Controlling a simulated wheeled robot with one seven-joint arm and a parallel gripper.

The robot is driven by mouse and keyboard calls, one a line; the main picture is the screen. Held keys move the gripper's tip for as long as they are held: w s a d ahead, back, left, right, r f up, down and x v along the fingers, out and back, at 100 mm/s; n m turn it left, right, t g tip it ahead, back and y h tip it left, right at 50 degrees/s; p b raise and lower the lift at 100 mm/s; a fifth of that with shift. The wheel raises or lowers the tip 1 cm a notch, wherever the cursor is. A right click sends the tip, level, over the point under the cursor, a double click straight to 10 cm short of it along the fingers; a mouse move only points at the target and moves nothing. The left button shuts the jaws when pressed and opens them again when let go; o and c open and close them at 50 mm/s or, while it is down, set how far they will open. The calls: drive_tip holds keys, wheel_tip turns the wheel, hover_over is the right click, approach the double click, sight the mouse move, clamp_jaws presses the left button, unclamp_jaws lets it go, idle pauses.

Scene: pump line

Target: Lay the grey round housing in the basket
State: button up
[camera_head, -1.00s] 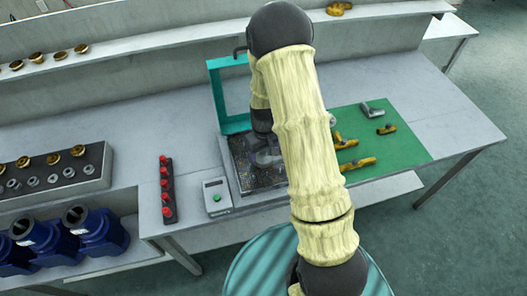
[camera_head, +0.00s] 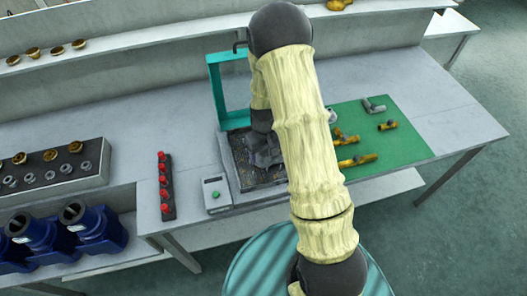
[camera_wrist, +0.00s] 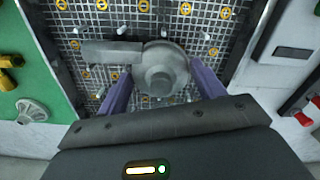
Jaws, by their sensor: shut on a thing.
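The grey round housing (camera_wrist: 162,70) shows in the wrist view, with a round body and a straight spout pointing left. My gripper (camera_wrist: 163,88) is shut on it, with one purple finger on each side. The housing is over a dark mesh tray (camera_wrist: 200,32) with small pegs and yellow round marks, which looks like the basket. I cannot tell whether the housing touches the mesh. In the head view the dark tray (camera_head: 237,179) lies at the teal frame, and my wrist hides much of it and the housing.
A teal frame (camera_head: 215,95) stands at the tray's back left. A small box with a green button (camera_head: 216,194) and a red-knobbed strip (camera_head: 166,188) are to the left. A green mat (camera_head: 400,150) with brass and grey fittings lies to the right.

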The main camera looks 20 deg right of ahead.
drive_tip(key=shift+s+f+b, duration=0.35)
drive_tip(key=shift+f+b, duration=0.05)
drive_tip(key=shift+f, duration=0.25)
drive_tip(key=o, duration=1.3)
drive_tip(key=shift+s+a, duration=0.1)
drive_tip(key=shift+c, duration=0.2)
drive_tip(key=shift+w+d+r, duration=0.2)
drive_tip(key=shift+r, duration=0.2)
wheel_tip(320, 180, up, 18)
drive_tip(key=b, duration=0.1)
drive_tip(key=shift+a+f+b, duration=0.2)
drive_tip(key=shift+a+b, duration=0.15)
drive_tip(key=shift+a, duration=0.05)
